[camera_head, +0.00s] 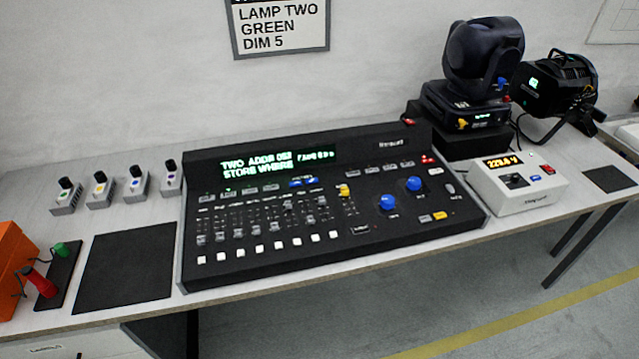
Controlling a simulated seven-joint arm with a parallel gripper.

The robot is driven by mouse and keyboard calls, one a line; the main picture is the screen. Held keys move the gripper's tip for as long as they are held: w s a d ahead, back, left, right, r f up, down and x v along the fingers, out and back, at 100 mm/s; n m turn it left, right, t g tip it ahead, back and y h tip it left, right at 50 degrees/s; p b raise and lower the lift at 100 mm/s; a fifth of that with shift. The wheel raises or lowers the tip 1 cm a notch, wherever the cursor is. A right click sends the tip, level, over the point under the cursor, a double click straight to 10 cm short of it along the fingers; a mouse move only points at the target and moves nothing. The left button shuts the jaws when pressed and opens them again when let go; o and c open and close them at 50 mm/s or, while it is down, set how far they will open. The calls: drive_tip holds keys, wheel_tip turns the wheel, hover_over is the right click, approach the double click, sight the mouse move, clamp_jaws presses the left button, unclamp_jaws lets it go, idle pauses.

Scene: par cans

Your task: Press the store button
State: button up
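A black lighting console (330,262) lies on the bench in the middle of the view. Its green display (262,163) has two lines, the lower reading "STORE WHERE". A yellow key (440,215) sits at the lower right of the panel beside a pale key (424,218). Another yellow part (344,190) is near the middle. The labels are too small to read, so I cannot tell which one is the store button. Two blue knobs, faders and a row of white buttons (260,247) also show. My gripper is not in view.
A white power box (520,190) with an orange readout stands right of the console. A moving-head lamp (475,60) and a black lamp (555,85) stand behind. A black mat (125,268), small boxes and an orange case (12,262) are left. A sign (278,27) reads "LAMP TWO GREEN DIM 5".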

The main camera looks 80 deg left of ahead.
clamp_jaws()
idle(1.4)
